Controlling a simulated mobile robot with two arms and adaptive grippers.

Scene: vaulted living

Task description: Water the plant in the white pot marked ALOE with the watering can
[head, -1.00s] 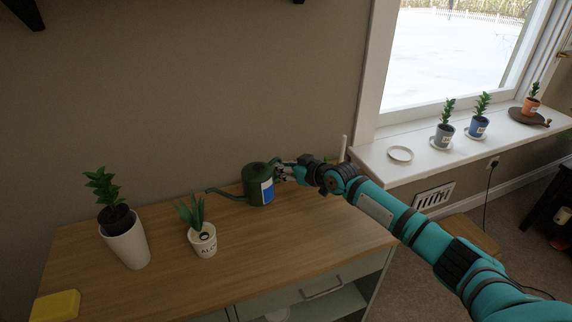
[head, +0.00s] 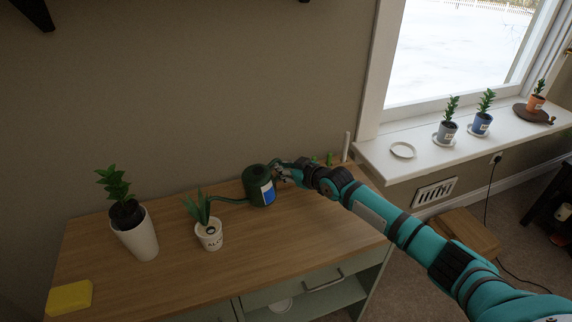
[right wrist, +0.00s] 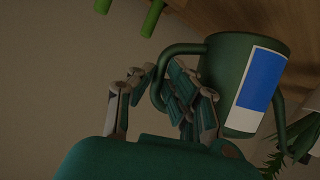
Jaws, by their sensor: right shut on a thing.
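The dark green watering can (head: 262,194) has a blue and white label and stands out near the back of the wooden top. Its spout points left, with the tip close to the leaves of the aloe in the white pot marked ALOE (head: 209,240). My right gripper (head: 281,173) is shut on the can's handle at its right side. In the right wrist view the fingers (right wrist: 170,88) close around the handle of the can (right wrist: 226,75). I cannot tell whether water flows or how far the can is above the top. My left gripper is not in view.
A tall white planter (head: 138,240) stands left of the aloe on the wooden cabinet top (head: 300,235). A yellow sponge-like block (head: 69,297) lies at the front left.

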